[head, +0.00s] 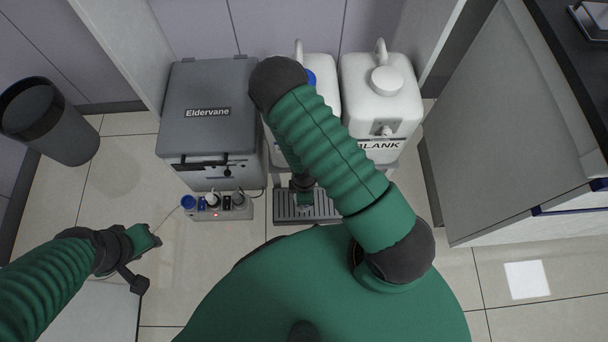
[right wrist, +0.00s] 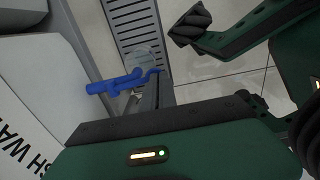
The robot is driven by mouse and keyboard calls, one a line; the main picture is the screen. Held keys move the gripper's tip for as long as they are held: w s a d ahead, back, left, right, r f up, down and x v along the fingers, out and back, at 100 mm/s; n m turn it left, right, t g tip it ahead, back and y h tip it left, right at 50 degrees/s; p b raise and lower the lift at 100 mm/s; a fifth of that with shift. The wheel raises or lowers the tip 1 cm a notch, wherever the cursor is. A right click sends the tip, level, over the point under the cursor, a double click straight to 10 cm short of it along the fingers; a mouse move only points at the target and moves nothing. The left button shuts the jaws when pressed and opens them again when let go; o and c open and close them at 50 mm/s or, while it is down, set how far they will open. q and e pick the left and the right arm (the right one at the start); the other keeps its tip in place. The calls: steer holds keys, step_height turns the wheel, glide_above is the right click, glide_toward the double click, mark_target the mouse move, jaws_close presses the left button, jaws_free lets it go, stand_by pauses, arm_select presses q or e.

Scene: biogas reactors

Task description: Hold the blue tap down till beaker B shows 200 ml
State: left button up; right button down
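The blue tap (right wrist: 120,84) sticks out from a white container (right wrist: 40,85) at the left of the right wrist view. A faint clear round shape (right wrist: 142,58), perhaps a beaker, shows by the tap over the grey slotted grate (right wrist: 130,15); no letter or level is readable. My right gripper (head: 303,186) is low in front of the white containers, above the grate. Its fingers are apart in the right wrist view, with the tap between or beyond them; I cannot tell if either touches it. The arm hides the tap in the head view. My left gripper (head: 148,238) is low at left, away from the containers.
A grey Eldervane box (head: 208,90) stands left of the containers. A power strip (head: 225,212) with plugs lies before it. A white container marked BLANK (head: 385,75) stands right. A dark bin (head: 48,120) is at far left, a grey cabinet (head: 510,120) at right.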

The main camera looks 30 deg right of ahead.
steer(key=shift+s+a+f, duration=0.1)
steer(key=shift+s+f, duration=0.15)
steer(key=shift+f, duration=0.3)
steer(key=shift+w, duration=0.1)
stand_by(1.0)
steer(key=shift+r, duration=0.1)
stand_by(2.3)
